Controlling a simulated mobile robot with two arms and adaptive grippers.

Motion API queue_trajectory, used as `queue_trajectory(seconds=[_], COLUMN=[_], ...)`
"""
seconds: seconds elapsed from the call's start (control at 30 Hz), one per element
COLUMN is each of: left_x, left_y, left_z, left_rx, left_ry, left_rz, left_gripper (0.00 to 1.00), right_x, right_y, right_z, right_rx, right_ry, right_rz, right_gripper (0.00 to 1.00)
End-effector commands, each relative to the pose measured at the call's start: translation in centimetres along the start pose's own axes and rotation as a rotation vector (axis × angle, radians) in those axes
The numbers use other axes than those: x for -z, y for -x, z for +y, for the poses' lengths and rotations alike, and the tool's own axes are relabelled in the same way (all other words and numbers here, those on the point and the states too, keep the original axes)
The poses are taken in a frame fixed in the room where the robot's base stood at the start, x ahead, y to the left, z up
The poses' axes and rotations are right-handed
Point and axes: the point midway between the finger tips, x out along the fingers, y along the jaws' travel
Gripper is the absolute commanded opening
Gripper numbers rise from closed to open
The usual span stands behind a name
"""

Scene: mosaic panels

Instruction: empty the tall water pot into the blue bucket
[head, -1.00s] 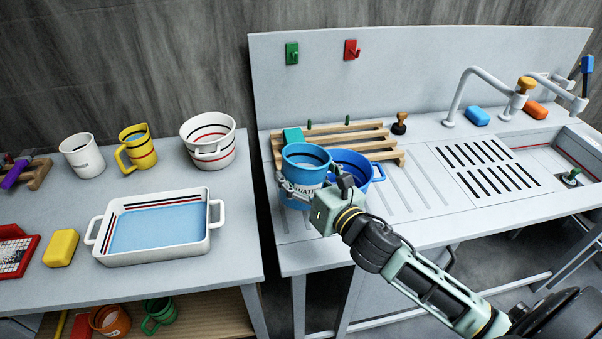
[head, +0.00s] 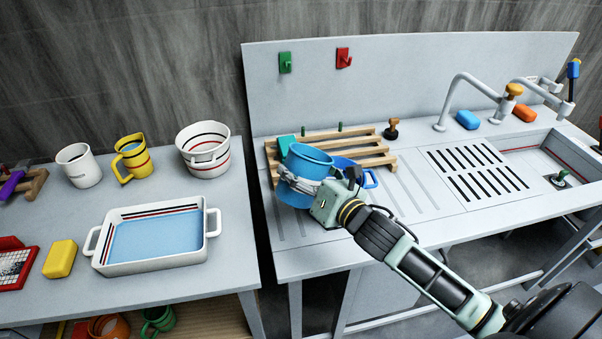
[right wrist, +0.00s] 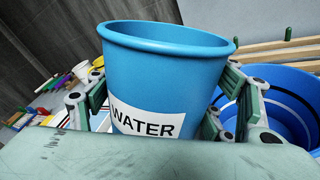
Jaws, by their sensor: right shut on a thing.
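The tall water pot (head: 306,168) is blue with a white label, and the right wrist view (right wrist: 165,75) shows the word WATER on it. My right gripper (head: 312,188) is shut around its side and holds it, tilted to the right, at the left end of the sink counter. The blue bucket (head: 371,180) stands just right of the pot, mostly hidden by the pot and gripper. In the right wrist view the bucket (right wrist: 290,90) shows dark and white bands inside. I cannot see the pot's water or any stream. My left gripper is not in view.
A wooden rack (head: 365,150) lies behind the pot. A slotted drain panel (head: 478,172) and tap (head: 455,90) are to the right. The left table holds a white tray of water (head: 212,243), a striped white pot (head: 205,165), a yellow jug (head: 133,165) and a white mug (head: 85,170).

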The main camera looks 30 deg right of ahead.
Motion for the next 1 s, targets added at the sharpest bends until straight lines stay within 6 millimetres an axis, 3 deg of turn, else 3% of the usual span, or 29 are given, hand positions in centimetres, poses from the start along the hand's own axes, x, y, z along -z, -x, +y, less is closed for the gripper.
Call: queue_trajectory(seconds=[0.37,0.83,1.0], left_x=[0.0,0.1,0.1], left_y=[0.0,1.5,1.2], left_z=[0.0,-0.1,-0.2], left_rx=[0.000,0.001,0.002], left_ry=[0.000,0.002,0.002], left_rz=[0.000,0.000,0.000], left_gripper=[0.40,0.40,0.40], right_x=[-0.3,-1.6,-1.1], right_y=[-0.3,-0.2,-0.3], right_z=[-1.1,-0.8,-1.2], right_rx=[-0.002,-0.004,-0.004], right_ry=[-0.123,-0.284,-0.459], right_rz=[0.023,0.057,0.093], right_gripper=[0.31,0.31,0.31])
